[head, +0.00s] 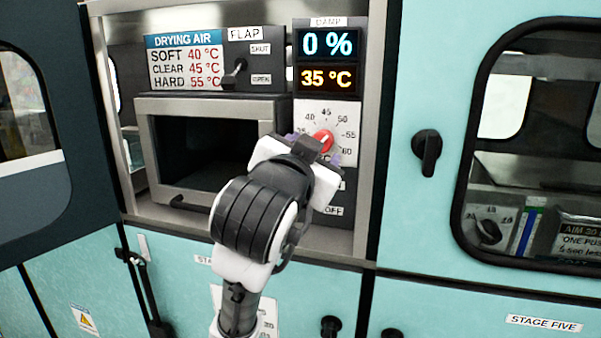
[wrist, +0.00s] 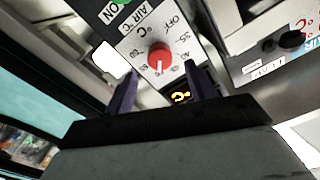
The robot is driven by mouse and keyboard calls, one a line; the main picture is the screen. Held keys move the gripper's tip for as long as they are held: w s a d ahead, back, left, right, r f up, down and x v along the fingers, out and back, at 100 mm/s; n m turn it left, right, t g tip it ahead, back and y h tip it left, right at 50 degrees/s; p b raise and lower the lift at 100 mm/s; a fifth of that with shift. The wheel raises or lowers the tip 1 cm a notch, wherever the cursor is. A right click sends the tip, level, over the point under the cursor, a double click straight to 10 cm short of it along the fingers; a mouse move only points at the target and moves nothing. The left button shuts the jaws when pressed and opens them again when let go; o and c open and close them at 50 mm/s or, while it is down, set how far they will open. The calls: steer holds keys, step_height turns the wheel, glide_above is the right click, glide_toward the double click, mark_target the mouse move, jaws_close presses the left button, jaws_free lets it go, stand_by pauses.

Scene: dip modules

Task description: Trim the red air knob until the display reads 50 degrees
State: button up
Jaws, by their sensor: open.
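The red air knob (head: 323,140) sits on a white dial plate marked in degrees, below the display. It also shows in the wrist view (wrist: 159,57), between and beyond my two purple fingers. The display (head: 327,78) reads 35 °C in orange, with a blue 0 % above it (head: 327,44). My gripper (head: 312,150) is in front of the dial. In the wrist view my gripper (wrist: 160,92) is open, with the fingers apart on either side of the knob's line. I cannot tell exactly how far the fingertips are from the knob. My gripper hides the lower left of the dial.
A drying air card (head: 185,62) lists SOFT 40, CLEAR 45 and HARD 55 °C. A flap lever (head: 235,70) stands beside it, above an open dark chamber (head: 205,150). A black door handle (head: 427,152) sticks out at the right. Metal frame posts flank the panel.

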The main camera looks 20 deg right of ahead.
steer(key=v, duration=0.7)
steer(key=shift+b, duration=0.45)
steer(key=shift+a, duration=0.1)
